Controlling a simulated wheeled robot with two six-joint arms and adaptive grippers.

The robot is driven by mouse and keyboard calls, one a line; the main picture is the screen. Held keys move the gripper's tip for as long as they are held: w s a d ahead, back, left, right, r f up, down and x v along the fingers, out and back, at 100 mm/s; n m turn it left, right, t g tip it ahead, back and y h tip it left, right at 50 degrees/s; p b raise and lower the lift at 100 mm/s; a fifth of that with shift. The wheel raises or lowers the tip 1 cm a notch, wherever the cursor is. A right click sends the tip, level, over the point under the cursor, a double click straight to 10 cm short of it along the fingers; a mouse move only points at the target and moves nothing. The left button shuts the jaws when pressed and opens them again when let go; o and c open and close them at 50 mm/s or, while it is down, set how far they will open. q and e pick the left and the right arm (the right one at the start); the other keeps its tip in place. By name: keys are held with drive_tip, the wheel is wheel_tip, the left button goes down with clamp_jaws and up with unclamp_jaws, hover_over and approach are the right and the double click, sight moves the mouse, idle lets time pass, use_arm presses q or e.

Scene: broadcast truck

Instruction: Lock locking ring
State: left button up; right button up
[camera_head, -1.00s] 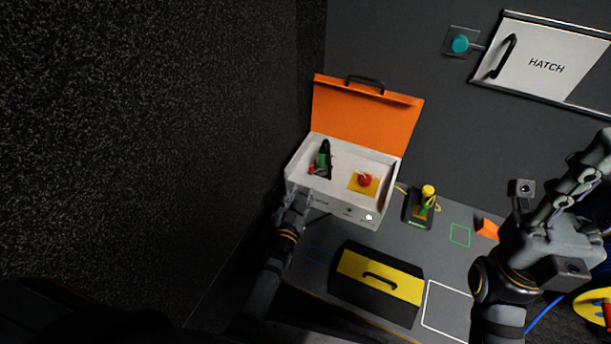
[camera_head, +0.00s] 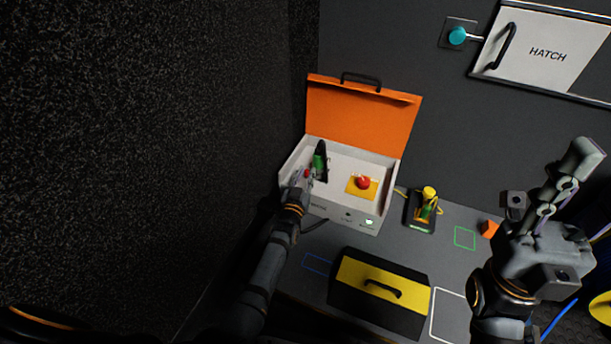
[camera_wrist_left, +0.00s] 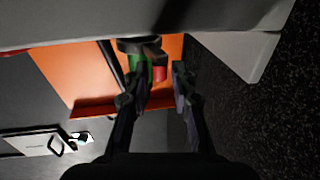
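The connector (camera_head: 319,161), with black, green and red parts, stands inside the left part of the white open case (camera_head: 318,208). I cannot make out a separate locking ring. My left gripper (camera_head: 303,179) reaches over the case's front left wall to the connector's red part. In the left wrist view its fingers (camera_wrist_left: 162,78) are apart, with the red part (camera_wrist_left: 159,73) just beyond the gap and the green part (camera_wrist_left: 142,70) behind one fingertip. Contact is not clear. My right gripper (camera_head: 567,177) is raised at the right, away from the case; its finger opening is hidden.
The case's orange lid (camera_head: 360,114) stands open. A red button (camera_head: 363,182) sits on a yellow plate inside. A yellow-topped device (camera_head: 428,195), an orange block (camera_head: 489,229) and a black-and-yellow box (camera_head: 383,278) are on the table. A dark wall (camera_head: 150,130) rises at left.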

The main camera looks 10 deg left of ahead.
use_arm(q)
clamp_jaws()
drive_tip(key=h+p, duration=0.1)
drive_tip(key=p, duration=0.1)
drive_tip(key=a+m+h+p, duration=0.1)
drive_tip(key=w+r+m+h+p, duration=0.1)
drive_tip(key=p, duration=0.1)
drive_tip(key=shift+a+g+h+p, duration=0.25)
drive_tip(key=shift+g+h+p, duration=0.05)
drive_tip(key=shift+h+p, duration=0.1)
drive_tip(key=shift+w+a+f+m+h, duration=0.1)
drive_tip(key=shift+a+f+m+h, duration=0.1)
drive_tip(key=shift+m+h, duration=0.25)
drive_tip(key=shift+w+a+f+m+g+h, duration=0.25)
drive_tip(key=shift+m+g+h, duration=0.25)
drive_tip(key=shift+h, duration=0.35)
drive_tip(key=shift+m+h, duration=0.25)
drive_tip(key=shift+h, duration=0.05)
drive_tip(key=shift+o, duration=2)
unclamp_jaws()
